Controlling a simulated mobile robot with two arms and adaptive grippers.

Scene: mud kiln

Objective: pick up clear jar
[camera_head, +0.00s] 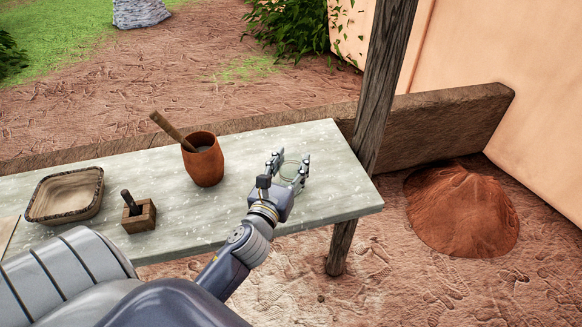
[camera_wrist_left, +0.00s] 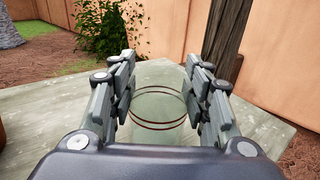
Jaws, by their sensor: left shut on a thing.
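The clear jar (camera_head: 291,171) stands near the right end of the pale table, between the fingers of my left gripper (camera_head: 287,166). It is see-through, so mostly its round outline shows. In the left wrist view the jar (camera_wrist_left: 158,106) appears as reddish rings between the two fingers of the left gripper (camera_wrist_left: 160,92). The fingers are shut on its sides. I cannot tell whether its base touches the table. My right gripper is not in view.
On the table (camera_head: 335,185) stand a terracotta pot (camera_head: 204,163) with a wooden stick, a small wooden block (camera_head: 139,217) with a dark handle, and a shallow wooden tray (camera_head: 40,212). A wooden post (camera_head: 378,90) rises by the right end. A reddish mound (camera_head: 462,213) lies on the ground.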

